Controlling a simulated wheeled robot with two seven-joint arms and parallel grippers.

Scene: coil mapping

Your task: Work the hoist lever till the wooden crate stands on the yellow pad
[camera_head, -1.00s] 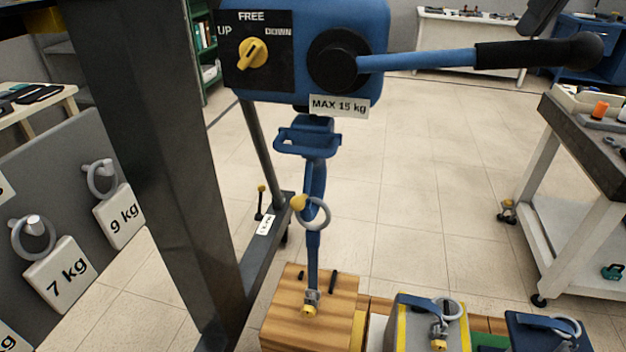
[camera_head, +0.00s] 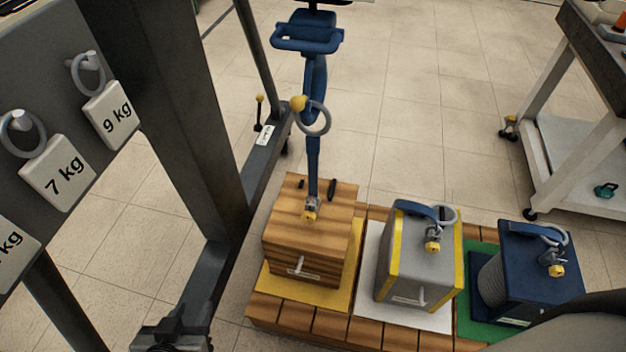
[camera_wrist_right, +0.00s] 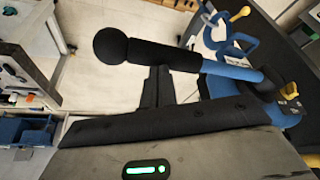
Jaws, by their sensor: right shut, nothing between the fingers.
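The wooden crate (camera_head: 305,235) is upright over the yellow pad (camera_head: 350,270), with no clear gap under it. The hoist's blue strap (camera_head: 313,160) runs straight down to the fitting on its top. The hoist lever (camera_wrist_right: 150,54) crosses the right wrist view, with a black ball-ended grip and a blue rod. My right gripper (camera_wrist_right: 160,82) is shut and empty just below the black grip; I cannot tell if it touches.
A grey load (camera_head: 405,270) on a white pad and a blue load (camera_head: 540,275) on a green pad stand to the crate's right. The hoist's dark post (camera_head: 185,110) and weight board (camera_head: 35,80) are at left. A white cart (camera_head: 590,150) stands at right.

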